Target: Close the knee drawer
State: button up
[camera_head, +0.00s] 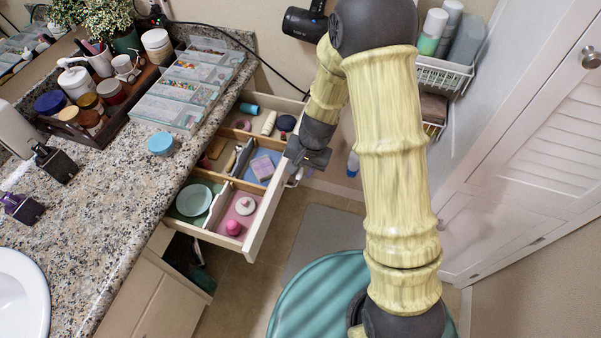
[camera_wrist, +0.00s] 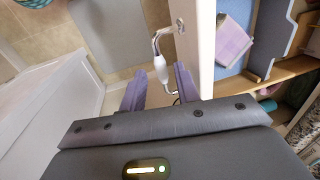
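The knee drawer (camera_head: 258,222) stands pulled out from under the granite counter in the head view. Its compartments hold a pale dish (camera_head: 194,200), pink items, a lilac block (camera_head: 263,167) and small bottles. Its white front (camera_wrist: 201,45) runs upright through the wrist view, with a curved handle (camera_wrist: 161,68) on its outer face. My gripper (camera_head: 307,160) is at the outer side of the drawer front. In the wrist view my gripper (camera_wrist: 160,88) has its fingers apart, with the handle's white grip between or just beyond them. I cannot tell whether they touch it.
Below the drawer, a cabinet (camera_head: 190,265) shows a dark opening. A teal round object (camera_head: 310,295) is on the floor. A louvered door (camera_head: 545,150) stands right.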

jog(key=shift+w+a+f, duration=0.1)
jog(key=shift+a+f, duration=0.1)
jog(key=shift+f, duration=0.65)
grip_shut()
